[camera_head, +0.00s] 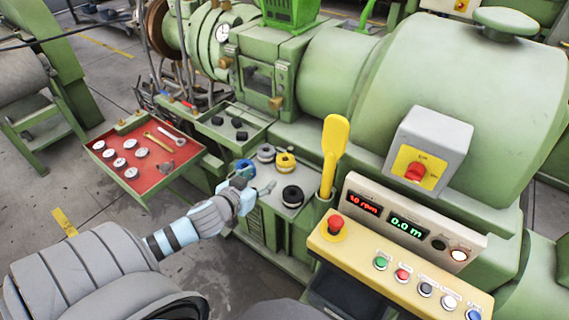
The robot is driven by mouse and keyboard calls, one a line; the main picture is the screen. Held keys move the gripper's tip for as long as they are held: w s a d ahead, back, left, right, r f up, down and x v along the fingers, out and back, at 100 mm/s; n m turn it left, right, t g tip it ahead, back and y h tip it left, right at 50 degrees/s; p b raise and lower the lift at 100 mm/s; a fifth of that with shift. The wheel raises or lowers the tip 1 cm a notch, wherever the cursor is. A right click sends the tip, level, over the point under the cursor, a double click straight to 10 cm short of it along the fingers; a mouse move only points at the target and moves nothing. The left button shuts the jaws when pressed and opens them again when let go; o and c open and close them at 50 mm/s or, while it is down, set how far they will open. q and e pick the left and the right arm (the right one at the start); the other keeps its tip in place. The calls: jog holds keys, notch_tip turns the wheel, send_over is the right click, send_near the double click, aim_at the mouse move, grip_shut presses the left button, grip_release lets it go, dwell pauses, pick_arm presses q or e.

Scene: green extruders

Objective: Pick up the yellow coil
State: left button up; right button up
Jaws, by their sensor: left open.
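The yellow coil (285,163) lies on a small grey-topped green stand (268,172) in the middle of the view. A grey coil (266,152) is just behind and left of it, a blue coil (245,167) is farther left, and a black coil (292,196) is in front. My left gripper (254,183) is open over the stand's left part, beside the blue coil and to the front left of the yellow coil. It appears empty, and a gap separates it from the yellow coil. My right gripper is not in view.
A yellow paddle-shaped handle (334,150) stands upright right of the coils. A control panel (385,255) with buttons is at the front right. A red tray (145,155) with tools is at the left, and a tray of black pieces (235,126) is behind. Green machinery (430,90) fills the back.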

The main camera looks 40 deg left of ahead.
aim_at(284, 161)
pick_arm(q)
jog(key=shift+t, duration=0.3)
jog(key=b+x, duration=0.4)
jog(key=x, duration=1)
jog(key=shift+w+d+b, duration=0.15)
jog(key=shift+w+b, duration=0.15)
jog(key=shift+w, duration=0.1)
jog(key=shift+w+f, duration=0.1)
jog(key=shift+w, duration=0.1)
jog(key=c, duration=0.9)
notch_tip(284, 161, up, 20)
jog(key=p, duration=0.4)
